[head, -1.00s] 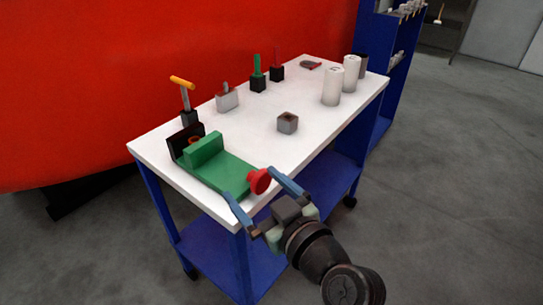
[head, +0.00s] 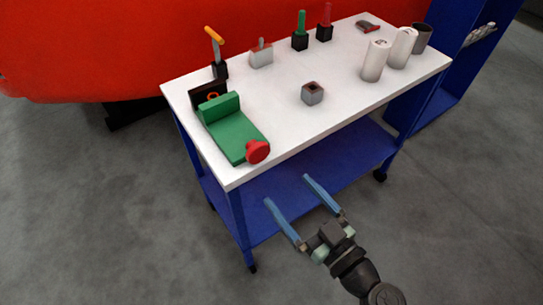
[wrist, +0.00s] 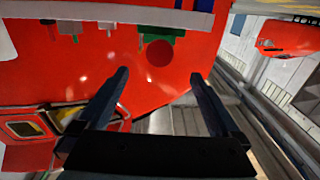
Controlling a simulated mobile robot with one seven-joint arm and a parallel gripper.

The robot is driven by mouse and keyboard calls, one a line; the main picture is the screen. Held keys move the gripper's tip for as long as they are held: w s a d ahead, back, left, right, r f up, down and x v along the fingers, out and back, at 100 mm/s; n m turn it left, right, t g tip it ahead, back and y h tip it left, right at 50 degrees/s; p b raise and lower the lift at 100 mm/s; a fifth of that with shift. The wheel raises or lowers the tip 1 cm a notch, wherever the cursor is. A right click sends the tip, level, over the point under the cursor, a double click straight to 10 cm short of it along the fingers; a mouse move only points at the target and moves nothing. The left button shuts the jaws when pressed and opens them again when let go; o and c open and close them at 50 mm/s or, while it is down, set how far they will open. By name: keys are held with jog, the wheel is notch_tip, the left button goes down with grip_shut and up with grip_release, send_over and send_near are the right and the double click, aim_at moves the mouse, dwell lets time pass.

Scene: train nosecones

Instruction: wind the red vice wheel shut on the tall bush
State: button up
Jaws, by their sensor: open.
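The green vice (head: 232,132) lies on the white tabletop at its near left corner. Its red wheel (head: 257,152) is at the near end, by the table edge. The wheel also shows as a red disc in the wrist view (wrist: 159,53), beyond and between my fingertips. A small orange ring-like thing (head: 212,97) shows at the vice's black far jaw; I cannot tell whether it is the tall bush, and the gap between the jaws is mostly hidden. My gripper (head: 288,190) is open and empty, in front of the table and apart from the wheel.
A grey block with a hole (head: 312,93) sits mid-table. An orange-handled tool (head: 217,50), green and red-handled tools and white cylinders (head: 375,60) stand farther back. The blue lower shelf (head: 290,185) lies below the tabletop. Floor in front is clear.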

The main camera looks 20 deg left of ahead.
aim_at(260, 157)
jog(key=p+x, duration=0.1)
jog(key=x, duration=0.9)
jog(key=shift+w+a, duration=0.1)
jog(key=c, duration=1.4)
jog(key=shift+o, duration=0.2)
jog(key=shift+m, duration=0.3)
